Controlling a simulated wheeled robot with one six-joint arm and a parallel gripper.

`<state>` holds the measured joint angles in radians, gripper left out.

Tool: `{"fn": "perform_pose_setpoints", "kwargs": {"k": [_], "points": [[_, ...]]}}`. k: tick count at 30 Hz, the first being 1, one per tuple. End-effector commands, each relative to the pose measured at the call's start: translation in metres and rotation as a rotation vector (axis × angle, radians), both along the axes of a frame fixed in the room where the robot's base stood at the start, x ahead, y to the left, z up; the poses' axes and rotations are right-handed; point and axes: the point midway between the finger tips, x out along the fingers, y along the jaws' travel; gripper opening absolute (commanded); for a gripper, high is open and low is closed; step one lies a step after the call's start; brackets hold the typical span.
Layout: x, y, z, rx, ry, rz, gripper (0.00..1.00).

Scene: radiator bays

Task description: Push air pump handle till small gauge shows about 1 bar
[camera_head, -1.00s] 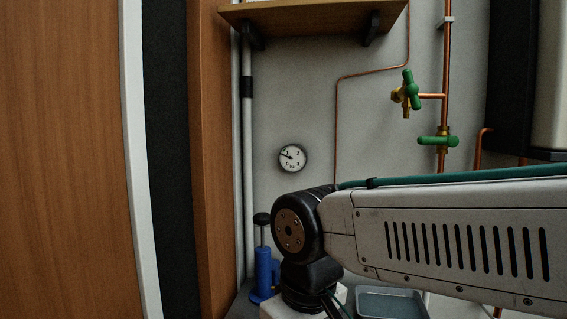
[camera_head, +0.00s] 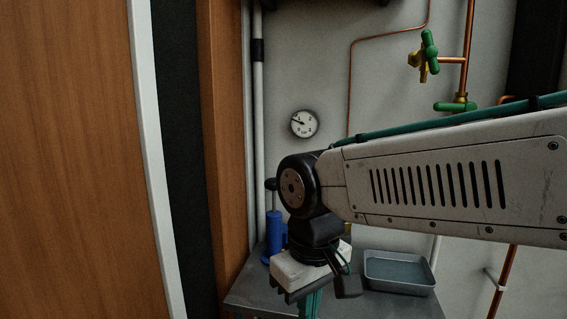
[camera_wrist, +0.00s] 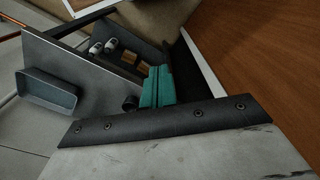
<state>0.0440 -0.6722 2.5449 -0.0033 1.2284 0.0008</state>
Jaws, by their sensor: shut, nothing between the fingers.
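The blue air pump (camera_head: 275,238) stands upright on the grey bench, left of my wrist in the head view. Its black handle (camera_head: 270,184) is raised, with a length of rod showing above the body. The small round gauge (camera_head: 304,123) hangs on the wall above; its needle points left and slightly up, near the 1, but the exact value is too small to read. My gripper (camera_head: 308,304) points down in front of the pump, apart from it, its teal fingers cut by the frame's bottom edge. In the wrist view the teal fingers (camera_wrist: 156,88) are together and empty.
A grey tray (camera_head: 400,270) sits on the bench (camera_head: 365,305) at right; it also shows in the wrist view (camera_wrist: 47,94). A wooden panel (camera_head: 222,150) stands close on the left. Copper pipes with green valves (camera_head: 430,55) run up the wall.

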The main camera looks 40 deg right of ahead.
Motion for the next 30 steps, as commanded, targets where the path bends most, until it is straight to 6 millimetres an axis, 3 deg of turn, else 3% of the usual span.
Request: {"fn": "perform_pose_setpoints", "kwargs": {"k": [14, 21, 30], "points": [[0.149, -0.054, 0.053, 0.013, 0.105, -0.144, 0.00], [0.234, -0.097, 0.073, 0.023, 0.136, -0.215, 0.00], [0.336, -0.164, 0.084, 0.035, 0.164, -0.305, 0.00]]}}
